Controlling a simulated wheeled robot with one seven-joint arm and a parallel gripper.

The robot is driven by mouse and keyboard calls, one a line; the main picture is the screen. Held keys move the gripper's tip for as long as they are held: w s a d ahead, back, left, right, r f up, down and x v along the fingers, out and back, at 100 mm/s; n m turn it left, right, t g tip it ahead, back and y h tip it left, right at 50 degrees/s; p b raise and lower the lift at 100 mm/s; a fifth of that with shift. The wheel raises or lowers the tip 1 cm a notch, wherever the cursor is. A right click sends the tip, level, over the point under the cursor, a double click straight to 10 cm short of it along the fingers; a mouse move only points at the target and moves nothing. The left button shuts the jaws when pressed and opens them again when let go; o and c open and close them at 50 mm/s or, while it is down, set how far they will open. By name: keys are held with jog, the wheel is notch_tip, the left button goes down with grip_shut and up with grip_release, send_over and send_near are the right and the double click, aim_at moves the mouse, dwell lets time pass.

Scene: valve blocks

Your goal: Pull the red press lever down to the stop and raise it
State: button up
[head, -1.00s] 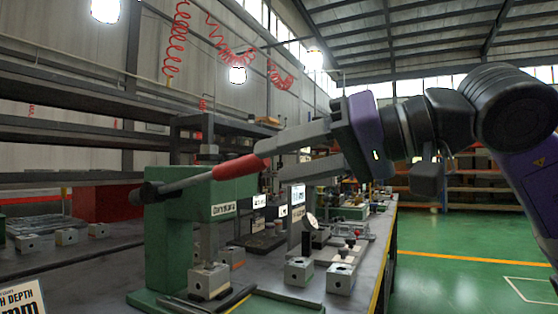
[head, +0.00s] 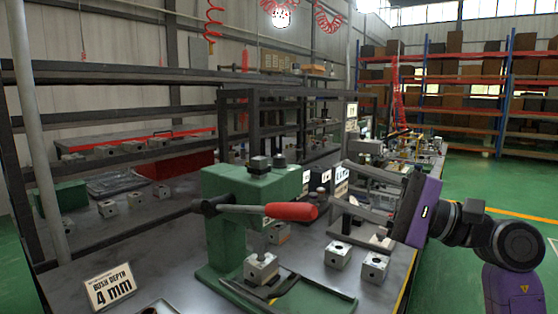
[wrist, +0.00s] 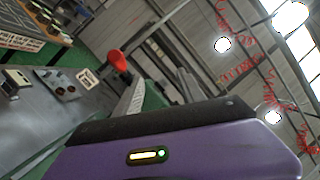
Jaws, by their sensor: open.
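The green press (head: 228,240) stands on the bench at the middle of the head view. Its lever is a dark bar with a red grip (head: 291,211) that points right and looks roughly level. My gripper (head: 340,187) is open and empty, just right of the grip's end, with its two fingers apart and pointing left. The grip looks clear of the fingers, though the depth gap is hard to judge. In the wrist view the red grip (wrist: 119,60) shows beyond a pale finger. A metal block (head: 261,267) sits under the press head.
Two valve blocks (head: 338,255) (head: 375,267) stand right of the press, below my gripper. A "BUSH DEPTH 4 mm" sign (head: 110,288) is at the front left. More blocks (head: 108,208) lie at the left. Shelf frames rise behind. Green floor is clear at right.

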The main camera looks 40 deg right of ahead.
notch_tip(320, 180, down, 3)
jog(key=a+m+t+h+p, duration=0.1)
jog(key=a+m+t+p, duration=0.15)
jog(key=m+p, duration=0.6)
jog(key=m+h+p, duration=0.1)
jog(key=m+p, duration=0.3)
send_near(278, 204)
jog(key=w+r, duration=0.1)
jog(key=w, duration=0.1)
jog(key=shift+n, duration=0.25)
jog(key=x, duration=0.2)
jog(key=p+x, duration=0.1)
jog(key=x, duration=0.2)
jog(key=p+x, duration=0.1)
jog(key=x, duration=0.2)
jog(key=shift+s+a, duration=0.1)
jog(key=shift+a, duration=0.15)
grip_shut()
